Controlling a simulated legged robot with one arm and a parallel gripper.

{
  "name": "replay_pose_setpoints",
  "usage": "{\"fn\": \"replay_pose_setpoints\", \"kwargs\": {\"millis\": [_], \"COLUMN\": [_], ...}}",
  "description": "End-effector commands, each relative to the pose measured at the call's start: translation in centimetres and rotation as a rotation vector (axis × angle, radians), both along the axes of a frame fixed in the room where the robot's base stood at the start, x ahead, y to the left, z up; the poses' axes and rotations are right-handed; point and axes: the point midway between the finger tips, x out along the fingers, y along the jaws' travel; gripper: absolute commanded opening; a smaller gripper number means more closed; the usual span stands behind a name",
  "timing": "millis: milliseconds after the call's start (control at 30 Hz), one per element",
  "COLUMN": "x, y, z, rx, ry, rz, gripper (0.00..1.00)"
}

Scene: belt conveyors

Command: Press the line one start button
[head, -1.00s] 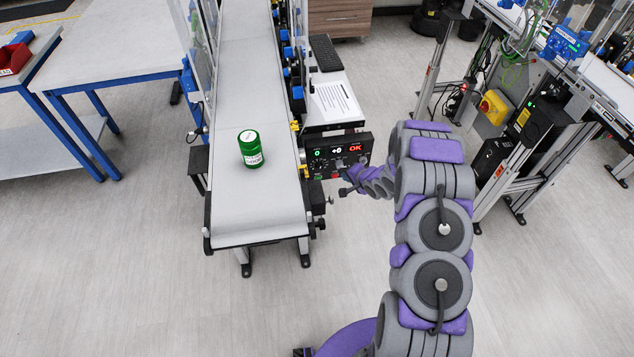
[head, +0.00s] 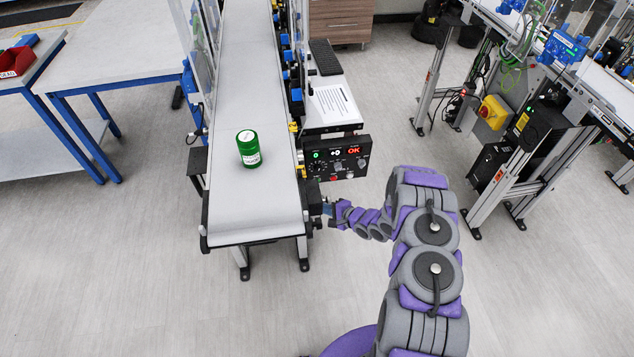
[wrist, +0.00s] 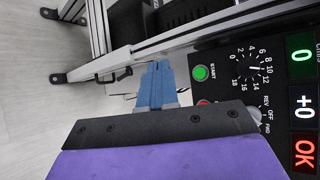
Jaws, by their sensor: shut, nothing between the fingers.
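The control panel (head: 345,170) is a black box with dials and lit readouts "0", "+0" and "OK", beside the conveyor. In the wrist view the panel (wrist: 228,88) fills the right side. Its round green button (wrist: 201,73) is labelled START. A red button (wrist: 204,102) sits near it, partly hidden by my gripper's dark mount. My gripper (wrist: 157,72) has blue fingers, shut and empty, pointing to the left of the green button and not over it in the picture. In the head view my gripper (head: 327,209) is below the panel, by the conveyor's right edge.
The conveyor belt (head: 246,205) carries a green jar (head: 248,149). A white sheet of paper (head: 335,103) lies behind the panel. A blue-framed table (head: 120,75) stands at left. Another machine (head: 540,125) stands at right. Open floor lies between it and the conveyor.

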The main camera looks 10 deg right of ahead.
Motion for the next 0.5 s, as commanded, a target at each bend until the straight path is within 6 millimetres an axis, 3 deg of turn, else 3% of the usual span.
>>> {"fn": "replay_pose_setpoints", "kwargs": {"millis": [267, 500], "x": [1.2, 4.3], "y": [-0.1, 0.0], "z": [-0.1, -0.2], "rx": [-0.003, -0.002], "ry": [-0.002, -0.006], "rz": [0.0, 0.003], "gripper": [0.0, 0.0]}}
